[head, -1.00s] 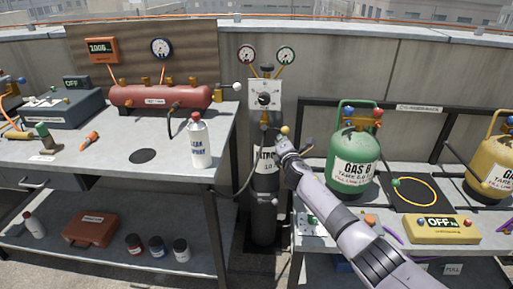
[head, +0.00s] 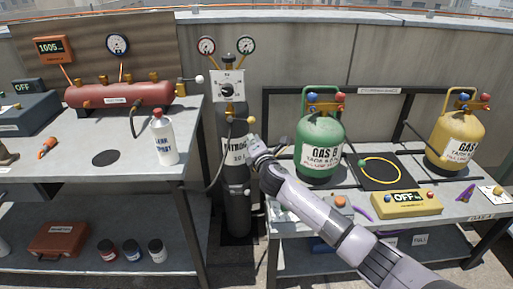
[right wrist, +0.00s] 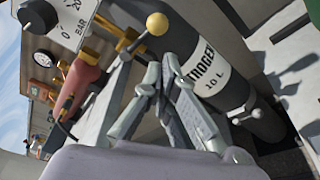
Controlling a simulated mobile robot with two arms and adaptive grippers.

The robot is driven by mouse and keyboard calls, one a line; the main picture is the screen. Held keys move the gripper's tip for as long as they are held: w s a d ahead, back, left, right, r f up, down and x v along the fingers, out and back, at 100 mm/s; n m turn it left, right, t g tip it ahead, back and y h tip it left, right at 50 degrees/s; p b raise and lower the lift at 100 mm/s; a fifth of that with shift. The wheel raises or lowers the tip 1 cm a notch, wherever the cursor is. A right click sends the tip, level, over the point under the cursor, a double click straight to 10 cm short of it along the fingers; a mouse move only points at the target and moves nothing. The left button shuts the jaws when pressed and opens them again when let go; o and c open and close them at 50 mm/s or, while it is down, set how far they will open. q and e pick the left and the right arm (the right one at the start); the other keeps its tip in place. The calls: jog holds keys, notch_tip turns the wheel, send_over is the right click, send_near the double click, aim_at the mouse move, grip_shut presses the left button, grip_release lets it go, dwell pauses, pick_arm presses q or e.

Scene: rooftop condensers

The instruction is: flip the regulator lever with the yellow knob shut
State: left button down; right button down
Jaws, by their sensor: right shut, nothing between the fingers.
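The regulator (head: 229,86) is a pale panel with a black dial, two round gauges above it, on top of a dark nitrogen cylinder (head: 237,192). Its lever ends in a yellow knob (head: 252,119), sticking out to the right below the panel. In the right wrist view the yellow knob (right wrist: 157,24) sits on a thin rod beside the cylinder's white label. My right gripper (head: 254,146) is shut and empty, just below the knob. In the right wrist view its fingertips (right wrist: 162,66) are close to the knob, with a visible gap. My left gripper is not in view.
A green gas tank (head: 320,146) stands on the right bench, close to my right arm. A yellow scale display (head: 405,204) and a yellow tank (head: 455,138) are further right. A hose hangs left of the cylinder.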

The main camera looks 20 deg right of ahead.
jog(key=shift+s+a+r, duration=0.1)
jog(key=shift+s+r, duration=0.05)
jog(key=shift+s, duration=1.05)
jog(key=shift+s+a+r, duration=0.1)
jog(key=shift+s+r, duration=0.05)
jog(key=shift+s, duration=1)
